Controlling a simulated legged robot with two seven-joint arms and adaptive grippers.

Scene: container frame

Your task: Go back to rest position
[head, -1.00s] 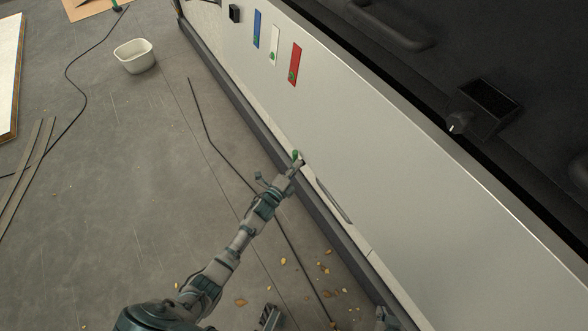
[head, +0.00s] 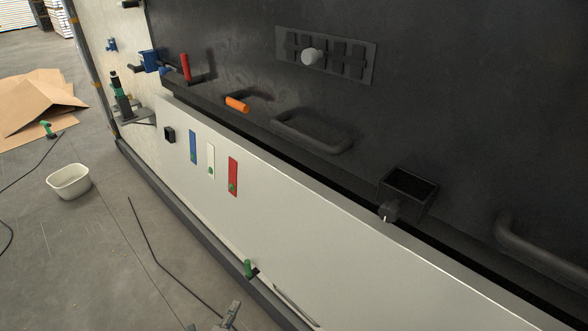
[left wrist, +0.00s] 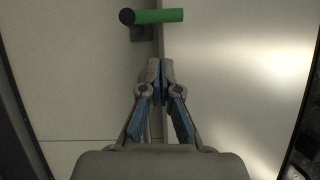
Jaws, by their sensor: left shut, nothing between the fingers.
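My left gripper (head: 235,306) is at the bottom edge of the head view, just below a green handle (head: 248,268) on the low pale panel. In the left wrist view the fingers of my left gripper (left wrist: 161,66) are together with nothing between them. The green handle (left wrist: 160,16) lies beyond the fingertips there, apart from them, on a dark mount. Most of my left arm is out of the head view. My right gripper is not in view.
The pale panel (head: 300,235) carries blue (head: 193,147), white (head: 210,158) and red (head: 233,176) plates. Above is a dark wall with an orange handle (head: 238,104) and a knob (head: 389,211). A white tub (head: 69,181) and a cable lie on open floor at left.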

